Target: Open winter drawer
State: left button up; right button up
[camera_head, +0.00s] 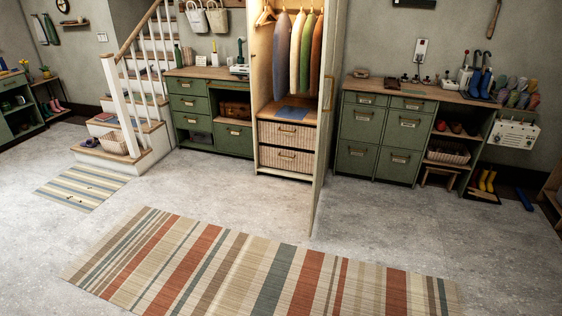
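No drawer is readable as the winter drawer; the labels are too small to read. The right green cabinet (379,129) has several shut drawers with pale label plates, among them an upper left one (362,124) and an upper right one (407,127). The left green cabinet (201,137) has several shut drawers too. In the open wardrobe (262,60), an upper wicker drawer (287,136) and a lower wicker drawer (286,159) look shut. Neither of my grippers is in view.
The wardrobe's door (326,120) stands open and juts into the room beside the right cabinet. A striped rug (245,265) lies on the floor in front. The grey floor between is clear.

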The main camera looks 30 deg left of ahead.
aim_at(296, 160)
jog(key=i+j+u, duration=0.75)
jog(key=i, duration=0.45)
jog(key=i+j+u, duration=0.1)
jog(key=i+u, duration=0.3)
jog(key=i, duration=0.25)
jog(key=i+l+u, duration=0.1)
jog(key=i+u, duration=0.3)
jog(key=i, duration=0.25)
jog(key=i+z, duration=0.25)
jog(key=i, duration=0.2)
jog(key=i+z, duration=0.25)
jog(key=i, duration=0.2)
jog(key=i+j+z, duration=0.25)
jog(key=i, duration=0.15)
jog(key=i+j+z, duration=0.25)
jog(key=i, duration=0.15)
